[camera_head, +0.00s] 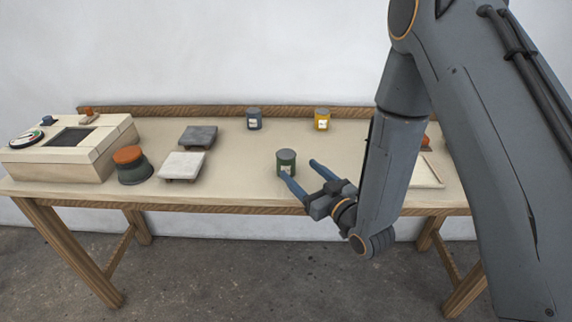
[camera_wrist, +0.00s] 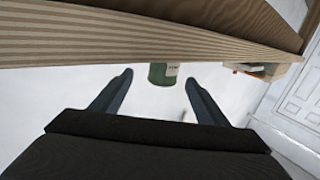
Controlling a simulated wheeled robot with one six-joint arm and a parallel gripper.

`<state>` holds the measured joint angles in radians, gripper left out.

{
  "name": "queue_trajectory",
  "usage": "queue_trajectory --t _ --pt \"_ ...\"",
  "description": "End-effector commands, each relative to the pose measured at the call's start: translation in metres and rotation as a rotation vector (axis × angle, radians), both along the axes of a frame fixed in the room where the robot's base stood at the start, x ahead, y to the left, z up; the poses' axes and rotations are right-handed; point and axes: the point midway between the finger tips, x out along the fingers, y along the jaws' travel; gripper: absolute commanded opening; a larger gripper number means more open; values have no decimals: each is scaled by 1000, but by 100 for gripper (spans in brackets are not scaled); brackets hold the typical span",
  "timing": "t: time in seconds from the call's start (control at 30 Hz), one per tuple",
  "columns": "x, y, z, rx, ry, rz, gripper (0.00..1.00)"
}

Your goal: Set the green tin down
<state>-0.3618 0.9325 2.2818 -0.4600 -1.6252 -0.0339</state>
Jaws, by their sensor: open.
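The green tin (camera_head: 286,160) stands upright on the wooden table (camera_head: 235,178), near its front edge. My gripper (camera_head: 300,168) is open and empty at the tin's near right side. Its left finger overlaps the tin's lower edge in the head view; I cannot tell whether they touch. In the wrist view, which looks upside down, the green tin (camera_wrist: 160,75) shows in the gap between the open fingertips of my gripper (camera_wrist: 159,77), seemingly beyond them.
A blue-grey tin (camera_head: 254,119) and a yellow tin (camera_head: 322,119) stand at the back. Left are two small platforms, dark (camera_head: 198,135) and pale (camera_head: 182,166), an orange-topped dark pot (camera_head: 131,165) and a boxy console (camera_head: 60,165). A pale tray (camera_head: 428,172) is partly hidden by my arm.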

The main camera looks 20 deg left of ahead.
Motion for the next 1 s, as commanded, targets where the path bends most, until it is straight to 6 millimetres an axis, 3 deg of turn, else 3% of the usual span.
queue_trajectory --t 0.63,0.97,1.0 --pt "43 57 7 9 -8 4 68" --pt "47 61 5 8 -7 4 68" --pt "47 61 5 8 -7 4 61"
